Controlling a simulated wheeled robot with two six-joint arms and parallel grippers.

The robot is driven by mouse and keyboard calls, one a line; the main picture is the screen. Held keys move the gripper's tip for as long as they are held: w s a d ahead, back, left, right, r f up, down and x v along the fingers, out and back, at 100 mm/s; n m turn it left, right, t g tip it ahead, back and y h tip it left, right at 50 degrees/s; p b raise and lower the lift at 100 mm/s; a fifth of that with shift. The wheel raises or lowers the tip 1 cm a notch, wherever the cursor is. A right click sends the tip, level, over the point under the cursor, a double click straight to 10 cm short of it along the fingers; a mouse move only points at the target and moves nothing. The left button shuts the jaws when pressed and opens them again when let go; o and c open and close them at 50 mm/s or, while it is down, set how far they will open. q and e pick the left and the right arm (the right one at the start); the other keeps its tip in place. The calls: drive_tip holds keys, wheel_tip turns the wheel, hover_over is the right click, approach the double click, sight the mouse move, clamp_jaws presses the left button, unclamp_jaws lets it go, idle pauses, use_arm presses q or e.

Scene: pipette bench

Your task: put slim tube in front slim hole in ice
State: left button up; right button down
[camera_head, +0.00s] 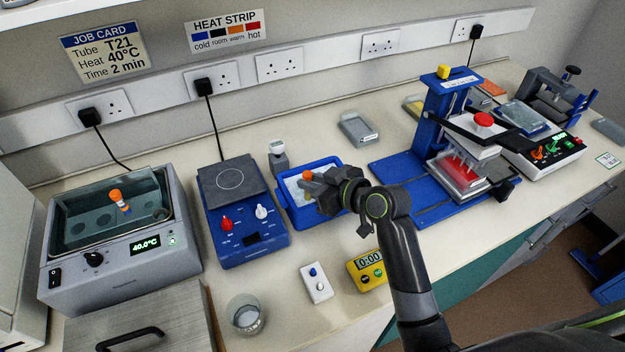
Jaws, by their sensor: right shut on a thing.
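My right gripper (322,190) is over the blue ice box (297,224), its fingers shut. A small orange cap (308,175) shows right at the fingertips. It looks like the top of the slim tube held there; the tube's body is hidden by the gripper. White ice (293,187) shows in the left part of the box. My gripper and wrist cover the right part, and I cannot make out the holes. My left gripper is not in view.
An orange-capped tube (120,203) stands in the water bath at left. A grey-blue mixer (245,245) is left of the ice box, a blue press (440,130) right. A white switch box (316,283), yellow timer (367,270) and glass beaker (246,315) stand in front.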

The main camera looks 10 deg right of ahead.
drive_tip(key=shift+f+b, duration=0.45)
drive_tip(key=shift+f, duration=0.25)
drive_tip(key=c, duration=1.2)
unclamp_jaws()
drive_tip(key=shift+c, duration=0.2)
drive_tip(key=shift+s, duration=0.1)
drive_tip(key=b+v, duration=0.2)
drive_tip(key=v, duration=1.5)
drive_tip(key=shift+d, duration=0.15)
